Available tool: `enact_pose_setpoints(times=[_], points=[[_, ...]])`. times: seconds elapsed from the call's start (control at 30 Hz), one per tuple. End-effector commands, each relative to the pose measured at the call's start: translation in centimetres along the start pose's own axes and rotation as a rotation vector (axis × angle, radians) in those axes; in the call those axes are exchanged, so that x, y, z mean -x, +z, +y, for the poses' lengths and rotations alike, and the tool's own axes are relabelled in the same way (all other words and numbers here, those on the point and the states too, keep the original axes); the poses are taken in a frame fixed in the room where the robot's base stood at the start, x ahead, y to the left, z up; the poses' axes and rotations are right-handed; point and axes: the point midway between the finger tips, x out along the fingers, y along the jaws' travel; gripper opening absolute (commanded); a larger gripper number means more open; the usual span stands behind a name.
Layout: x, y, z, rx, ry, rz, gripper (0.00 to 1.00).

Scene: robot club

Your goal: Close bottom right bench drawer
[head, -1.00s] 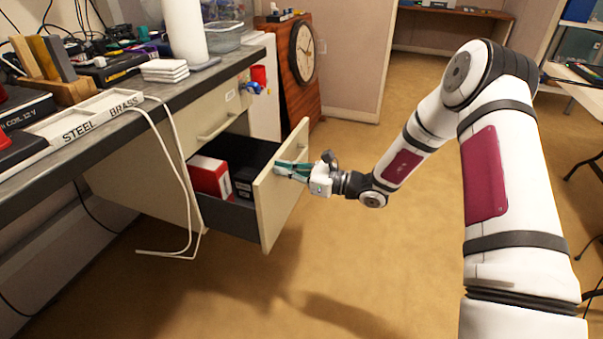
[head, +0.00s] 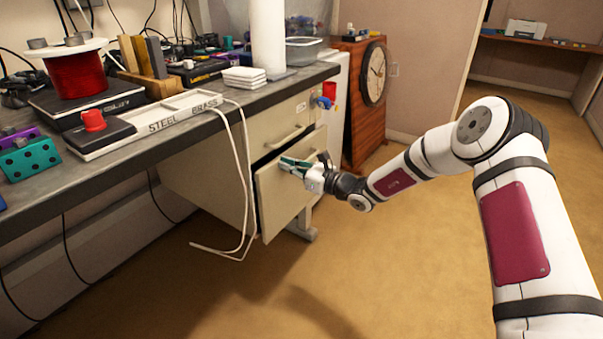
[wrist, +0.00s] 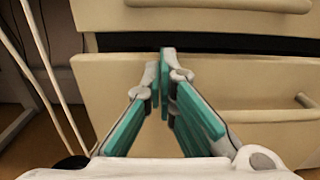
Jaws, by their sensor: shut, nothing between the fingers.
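The bottom drawer (head: 283,205) of the cream bench cabinet has a plain cream front and stands slightly out. In the wrist view a narrow dark gap shows above its front (wrist: 100,85), below the upper drawer. The inside and contents are hidden. My gripper (head: 283,163) is shut and empty, with its teal-padded fingers at the upper part of the drawer front. In the wrist view the gripper's fingertips (wrist: 166,58) meet near the top edge, seemingly against the front, left of the drawer handle (wrist: 255,114).
The upper drawer (head: 277,128) is above. White cords (head: 245,190) hang from the bench edge left of the drawer. A wooden clock cabinet (head: 362,105) stands beyond the bench. The bench top (head: 75,185) is crowded. The carpet (head: 400,270) in front is clear.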

Motion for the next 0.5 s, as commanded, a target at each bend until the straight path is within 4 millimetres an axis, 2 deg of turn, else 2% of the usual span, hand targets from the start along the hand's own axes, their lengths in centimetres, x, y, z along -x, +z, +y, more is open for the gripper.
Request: enact_pose_setpoints(times=[0.2, 0.5], points=[[-2.2, 0.0, 0.0, 0.000, 0.001, -0.001, 0.00], [-3.3, 0.0, 0.0, 0.000, -0.001, 0.000, 0.00]])
